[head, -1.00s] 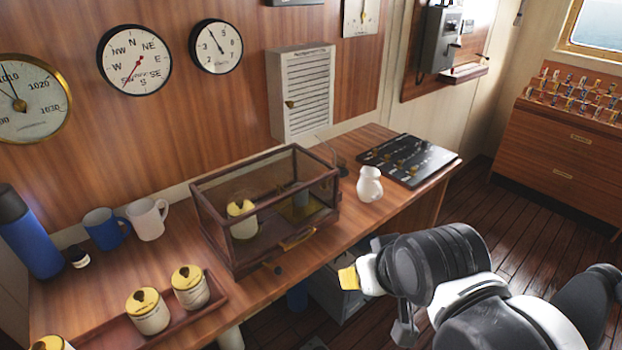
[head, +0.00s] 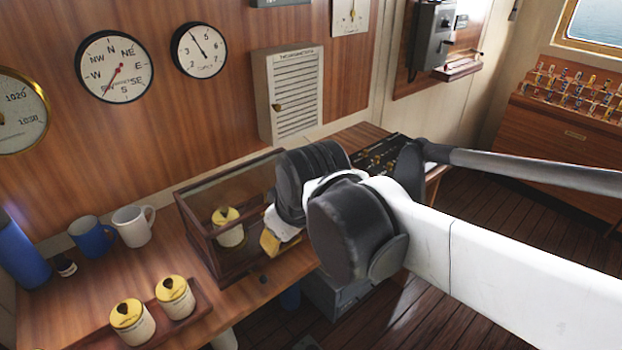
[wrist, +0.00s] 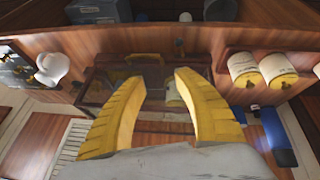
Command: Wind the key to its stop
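I cannot make out a separate winding key for certain. A wood-framed glass case (head: 208,240) stands on the desk. Inside it is a cream canister (head: 229,235) with a yellow top and a dark, heart-shaped piece on it, possibly a key. My gripper (head: 270,243) is at the case's front right, in front of it in the head view, and my arm hides the case's right part. In the wrist view, the yellow fingers of my gripper (wrist: 158,78) are spread apart with nothing held between them. The case (wrist: 98,90) lies beyond them; the canister (wrist: 173,92) shows partly beside the right finger.
A tray (head: 205,300) with similar canisters (head: 176,297) sits at the desk's front left. Mugs (head: 133,226) and a blue flask (head: 22,250) stand behind it. A black panel (head: 375,155) lies at the right end. A white jug (wrist: 52,68) stands near it.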

